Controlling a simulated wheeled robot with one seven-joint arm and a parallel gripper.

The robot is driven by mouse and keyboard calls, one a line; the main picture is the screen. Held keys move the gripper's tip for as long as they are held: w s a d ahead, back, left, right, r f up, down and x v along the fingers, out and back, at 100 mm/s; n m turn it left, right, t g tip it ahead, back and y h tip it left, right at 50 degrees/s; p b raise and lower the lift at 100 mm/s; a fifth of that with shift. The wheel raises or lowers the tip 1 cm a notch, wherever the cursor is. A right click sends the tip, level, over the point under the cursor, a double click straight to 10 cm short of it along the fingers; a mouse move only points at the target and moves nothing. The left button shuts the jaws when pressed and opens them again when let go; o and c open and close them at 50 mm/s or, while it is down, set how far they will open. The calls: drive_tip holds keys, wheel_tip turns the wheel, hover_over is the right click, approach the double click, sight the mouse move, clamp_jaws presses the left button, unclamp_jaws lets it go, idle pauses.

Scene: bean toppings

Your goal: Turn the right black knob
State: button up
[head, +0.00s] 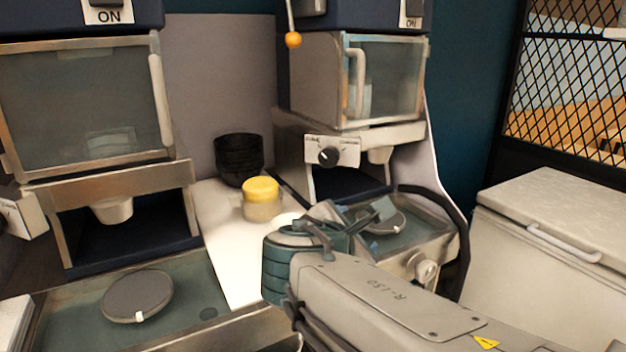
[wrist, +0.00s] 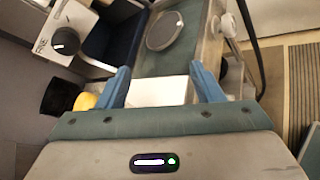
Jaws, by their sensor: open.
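The right black knob (head: 328,156) sits on a white plate on the front of the right dispenser (head: 362,85). In the wrist view the knob (wrist: 65,41) is at the upper left, with a white mark on it. My gripper (wrist: 160,80) is open and empty, its two blue fingers spread wide. It is apart from the knob, which lies off to the left of the fingers in the wrist view. In the head view my gripper is in front of and below the knob, over the right dispenser's base, and my arm hides part of that base.
A yellow-lidded jar (head: 261,198) and stacked black bowls (head: 238,160) stand on the white counter left of the knob. A left dispenser (head: 85,100) stands at the left. A round grey disc (wrist: 164,31) lies on the right base. A white chest (head: 550,235) is at the right.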

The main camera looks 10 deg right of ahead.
sight(328, 161)
drive_tip(key=w+a+r+n+t+b, duration=0.2)
drive_tip(key=w+a+r+n+t, duration=0.1)
drive_tip(key=a+r+n+t, duration=0.35)
drive_tip(key=shift+n+g+y, duration=0.4)
drive_tip(key=shift+n+g, duration=0.25)
drive_tip(key=shift+n, duration=0.2)
drive_tip(key=x, duration=1.3)
drive_tip(key=shift+w+d+f, duration=0.1)
drive_tip(key=shift+w+f, duration=0.05)
drive_tip(key=shift+w, duration=0.05)
drive_tip(key=shift+f, duration=0.1)
drive_tip(key=c, duration=1)
